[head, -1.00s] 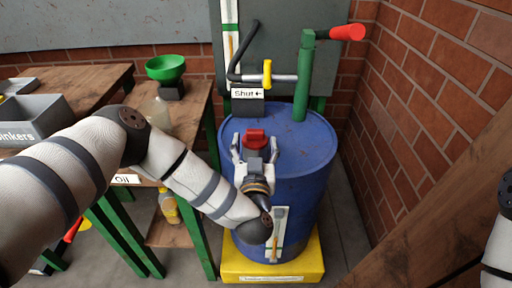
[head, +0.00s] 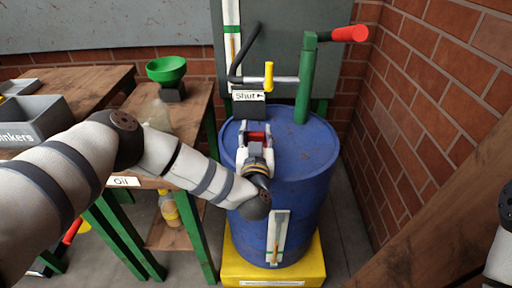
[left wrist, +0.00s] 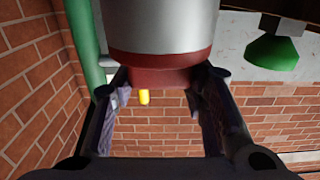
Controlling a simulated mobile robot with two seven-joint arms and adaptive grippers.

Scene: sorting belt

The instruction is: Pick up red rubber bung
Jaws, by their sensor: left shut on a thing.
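The red rubber bung (head: 258,137) is at the top of the blue drum (head: 305,165), toward its left side. My left gripper (head: 257,131) is shut on it, with one finger on each side. In the left wrist view the dark red bung (left wrist: 160,78) shows between the two fingers, against a pale grey cylinder (left wrist: 163,30). That view is upside down. I cannot tell whether the bung is clear of the drum. My right gripper is out of view; only a bit of the right arm shows at the right edge.
A green post with a red-handled lever (head: 348,34) and a "Shut" sign (head: 249,96) stand behind the drum. A wooden bench with a green funnel (head: 166,70) and a grey bin (head: 35,118) is at left. The drum stands on a yellow base (head: 273,270). A brick wall is at right.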

